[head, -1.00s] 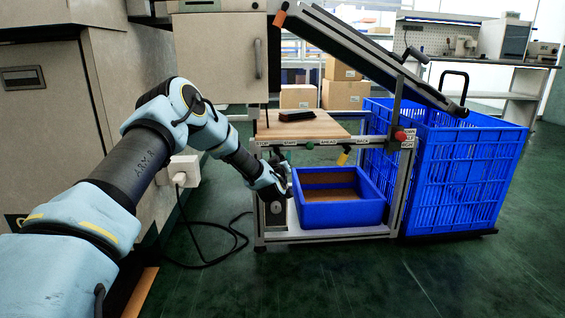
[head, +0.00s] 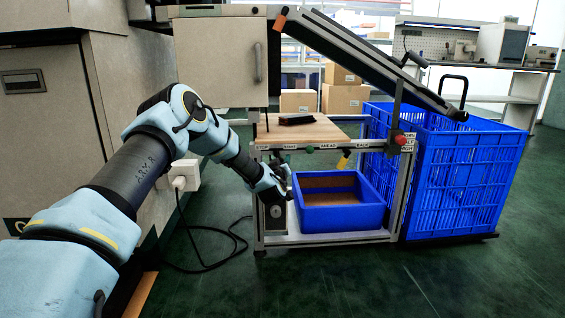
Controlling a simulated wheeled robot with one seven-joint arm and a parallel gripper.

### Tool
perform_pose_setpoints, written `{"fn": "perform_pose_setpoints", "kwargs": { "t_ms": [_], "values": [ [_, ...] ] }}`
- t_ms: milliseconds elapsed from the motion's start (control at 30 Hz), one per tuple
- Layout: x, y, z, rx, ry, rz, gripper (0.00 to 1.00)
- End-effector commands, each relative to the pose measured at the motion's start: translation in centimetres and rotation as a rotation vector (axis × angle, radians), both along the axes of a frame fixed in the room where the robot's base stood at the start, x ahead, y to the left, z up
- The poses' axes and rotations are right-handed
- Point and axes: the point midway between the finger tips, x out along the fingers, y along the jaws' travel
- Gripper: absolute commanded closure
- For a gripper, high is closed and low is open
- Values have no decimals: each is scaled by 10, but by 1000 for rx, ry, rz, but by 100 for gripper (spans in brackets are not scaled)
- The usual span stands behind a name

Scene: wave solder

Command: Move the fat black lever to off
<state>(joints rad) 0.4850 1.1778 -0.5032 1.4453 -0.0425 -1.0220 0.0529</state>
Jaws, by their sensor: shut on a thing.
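My gripper (head: 274,198) reaches down at the left front post of the conveyor stand, beside the blue bin. It is shut on what appears to be the fat black lever, at a small grey switch plate (head: 277,213) on the stand. The gripper's dark end covers most of the lever, so its exact angle and any off mark are hidden or too small to read.
A blue bin (head: 342,219) stands on the stand's lower shelf, just right of my gripper. A blue crate (head: 462,175) stands right. A cable (head: 195,262) lies on the floor.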

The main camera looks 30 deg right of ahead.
Motion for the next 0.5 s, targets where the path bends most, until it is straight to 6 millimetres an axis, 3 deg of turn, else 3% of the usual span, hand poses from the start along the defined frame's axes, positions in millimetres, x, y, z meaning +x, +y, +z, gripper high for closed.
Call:
{"fn": "perform_pose_setpoints", "kwargs": {
  "t_ms": [500],
  "values": [
    [1, 4, 1, 131, -61, -1, 100]
  ]
}}
